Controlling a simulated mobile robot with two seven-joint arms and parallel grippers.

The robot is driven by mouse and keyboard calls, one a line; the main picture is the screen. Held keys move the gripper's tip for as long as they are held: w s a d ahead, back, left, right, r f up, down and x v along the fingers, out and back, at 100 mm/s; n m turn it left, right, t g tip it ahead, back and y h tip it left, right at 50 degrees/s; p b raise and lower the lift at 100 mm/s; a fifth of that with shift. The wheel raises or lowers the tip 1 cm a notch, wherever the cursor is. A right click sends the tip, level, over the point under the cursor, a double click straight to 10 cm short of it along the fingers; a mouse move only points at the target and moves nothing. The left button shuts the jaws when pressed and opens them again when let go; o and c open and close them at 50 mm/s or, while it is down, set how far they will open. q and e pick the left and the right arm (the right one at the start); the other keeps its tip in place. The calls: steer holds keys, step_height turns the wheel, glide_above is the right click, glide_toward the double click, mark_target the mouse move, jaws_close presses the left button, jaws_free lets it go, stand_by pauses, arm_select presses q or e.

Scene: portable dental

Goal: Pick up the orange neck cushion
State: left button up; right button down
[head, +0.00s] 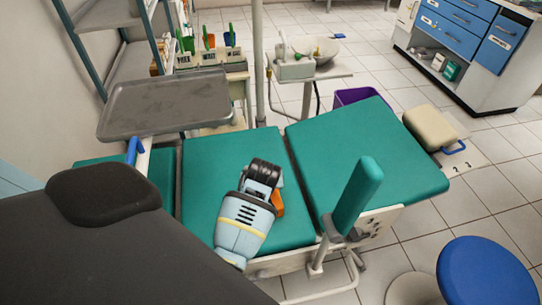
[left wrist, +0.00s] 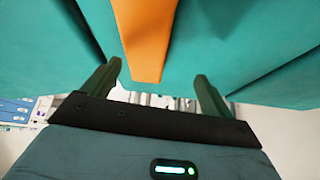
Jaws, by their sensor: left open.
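The orange neck cushion (head: 279,202) lies on the green padded chair; in the head view only a strip of it shows beside my left gripper (head: 266,181), which hides the rest. In the left wrist view the orange cushion (left wrist: 146,38) is a tapering band running from the top edge down between the two dark fingers. My left gripper (left wrist: 157,82) is open there, one finger on each side of the cushion's narrow end. My right gripper is not in view.
The green dental chair (head: 355,150) has a raised upright pad (head: 357,195) right of my arm. A grey tray (head: 160,104) stands at the left. A blue stool (head: 485,272) is at the lower right, and tiled floor lies open at the right.

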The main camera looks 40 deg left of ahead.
arm_select(q)
steer(key=shift+w+d+n+g+h+b, duration=0.3)
steer(key=shift+w+d+n+g+b, duration=0.2)
steer(key=shift+w, duration=0.25)
steer(key=shift+w+d+r+g, duration=0.15)
steer(key=shift+w+d+g, duration=0.05)
steer(key=shift+g, duration=0.1)
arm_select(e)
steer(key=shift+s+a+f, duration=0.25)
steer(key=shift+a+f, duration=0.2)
arm_select(q)
steer(key=shift+d+b+x, duration=0.15)
steer(key=shift+b+x, duration=0.45)
steer(key=shift+x, duration=1.35)
steer(key=shift+d+b+x, duration=0.15)
steer(key=shift+b+x, duration=0.4)
steer(key=shift+x, duration=1.35)
steer(key=shift+w, duration=0.2)
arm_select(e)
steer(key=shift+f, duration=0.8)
arm_select(q)
steer(key=shift+c, duration=0.4)
steer(key=c, duration=1)
steer(key=shift+c, duration=0.2)
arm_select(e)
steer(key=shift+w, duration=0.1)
